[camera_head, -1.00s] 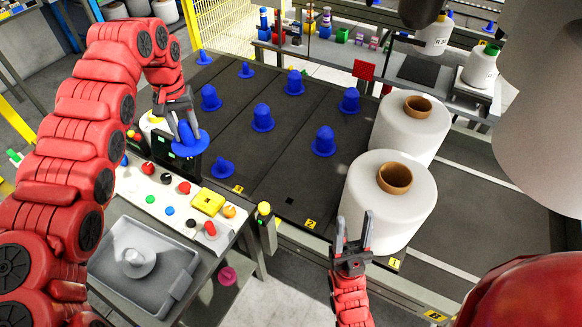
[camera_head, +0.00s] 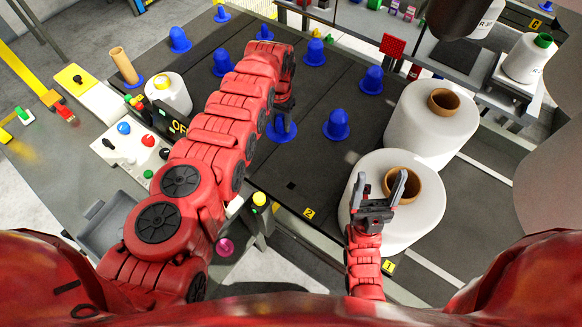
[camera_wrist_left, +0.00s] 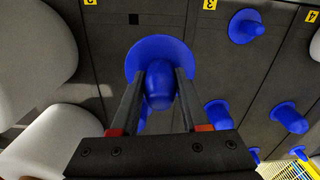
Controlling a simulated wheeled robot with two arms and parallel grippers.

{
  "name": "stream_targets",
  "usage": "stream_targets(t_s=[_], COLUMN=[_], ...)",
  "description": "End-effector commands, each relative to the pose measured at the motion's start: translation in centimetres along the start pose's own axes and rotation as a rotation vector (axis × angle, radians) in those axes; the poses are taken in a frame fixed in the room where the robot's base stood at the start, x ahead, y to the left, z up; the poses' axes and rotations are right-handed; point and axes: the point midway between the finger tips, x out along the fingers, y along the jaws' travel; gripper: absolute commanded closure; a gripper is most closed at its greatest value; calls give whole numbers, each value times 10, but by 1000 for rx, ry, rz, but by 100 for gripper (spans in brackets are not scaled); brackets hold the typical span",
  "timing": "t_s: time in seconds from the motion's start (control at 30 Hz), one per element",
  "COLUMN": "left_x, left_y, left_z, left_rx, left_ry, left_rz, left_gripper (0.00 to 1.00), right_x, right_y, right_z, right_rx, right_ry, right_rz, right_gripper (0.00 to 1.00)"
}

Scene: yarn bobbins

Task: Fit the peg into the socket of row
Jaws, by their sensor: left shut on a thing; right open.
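My left gripper (camera_head: 284,106) is shut on a blue peg (camera_head: 282,130), a rounded cone with a wide round flange. The peg is over the dark board (camera_head: 262,178), between standing blue pegs. In the left wrist view the peg (camera_wrist_left: 160,58) sits between the two fingers of the gripper (camera_wrist_left: 158,85), its flange beyond the tips. I cannot tell whether it touches the board. A small square socket (camera_head: 291,185) lies bare in the strip by yellow label 2 (camera_head: 309,213). My right gripper (camera_head: 385,188) is open and empty in front of the near white bobbin (camera_head: 425,215).
Blue pegs stand close by, one at right (camera_head: 336,126) and one at left (camera_head: 225,62). Two large white bobbins, the farther one (camera_head: 432,122) included, fill the board's right side. A control panel (camera_head: 125,150) and a small white bobbin (camera_head: 170,98) lie left of my left arm.

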Motion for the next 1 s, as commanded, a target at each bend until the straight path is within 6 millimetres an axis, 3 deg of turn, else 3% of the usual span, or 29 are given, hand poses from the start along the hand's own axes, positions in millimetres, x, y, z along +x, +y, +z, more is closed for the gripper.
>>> stream_targets(t_s=[0.13, 0.33, 0.87, 1.0], left_x=[22, 37, 47, 57], left_y=[13, 20, 28, 32], left_z=[4, 8, 11, 14], left_rx=[53, 90, 118, 140], left_ry=[-1, 0, 3, 2], left_rz=[0, -3, 3, 2], left_gripper=[100, 100, 100, 100], right_x=[4, 5, 7, 8], right_y=[0, 0, 0, 0], right_z=[-1, -1, -1, -1], right_rx=[0, 0, 0, 0], right_ry=[0, 0, 0, 0], right_rz=[0, 0, 0, 0], right_gripper=[26, 26, 26, 26])
